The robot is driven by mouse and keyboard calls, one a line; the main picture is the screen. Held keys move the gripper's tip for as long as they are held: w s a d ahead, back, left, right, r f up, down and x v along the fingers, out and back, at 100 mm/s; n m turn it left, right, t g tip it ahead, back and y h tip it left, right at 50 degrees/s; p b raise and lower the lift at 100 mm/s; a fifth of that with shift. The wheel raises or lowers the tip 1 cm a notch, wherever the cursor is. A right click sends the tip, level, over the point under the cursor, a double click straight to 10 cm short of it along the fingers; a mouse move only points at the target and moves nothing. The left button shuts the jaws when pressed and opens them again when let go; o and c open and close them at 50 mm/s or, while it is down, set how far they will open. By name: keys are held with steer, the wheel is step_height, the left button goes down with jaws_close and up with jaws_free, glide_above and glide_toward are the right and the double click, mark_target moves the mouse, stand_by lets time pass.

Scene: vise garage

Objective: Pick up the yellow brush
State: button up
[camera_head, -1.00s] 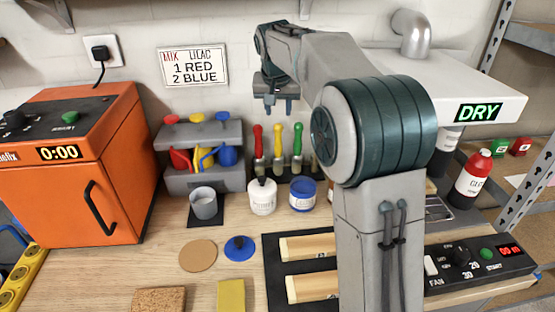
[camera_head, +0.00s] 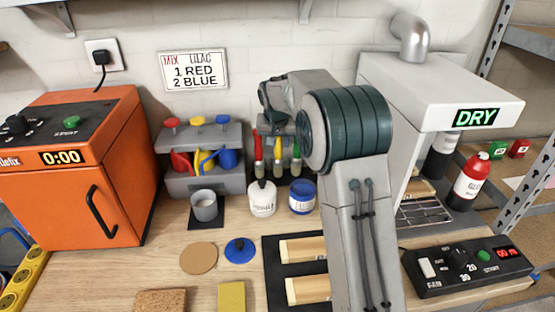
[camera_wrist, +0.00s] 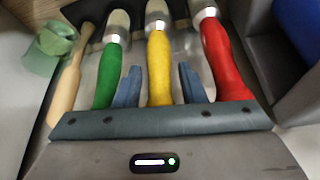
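The yellow brush (camera_head: 277,149) stands between a red-handled brush (camera_head: 258,147) and a green-handled brush (camera_head: 296,151) at the back of the bench. In the wrist view its yellow handle (camera_wrist: 159,70) lies between the two blue fingers of my gripper (camera_wrist: 160,84). The fingers are open, with a gap on each side of the handle. The red handle (camera_wrist: 226,60) and the green handle (camera_wrist: 107,85) lie outside the fingers. In the head view my gripper is just above the handles, partly hidden by my arm.
A wooden-handled tool (camera_wrist: 69,85) lies beside the green brush. An orange oven (camera_head: 70,175) is farther left.

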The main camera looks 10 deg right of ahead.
steer(key=c, duration=0.8)
steer(key=shift+o, duration=0.2)
steer(key=shift+r, duration=0.1)
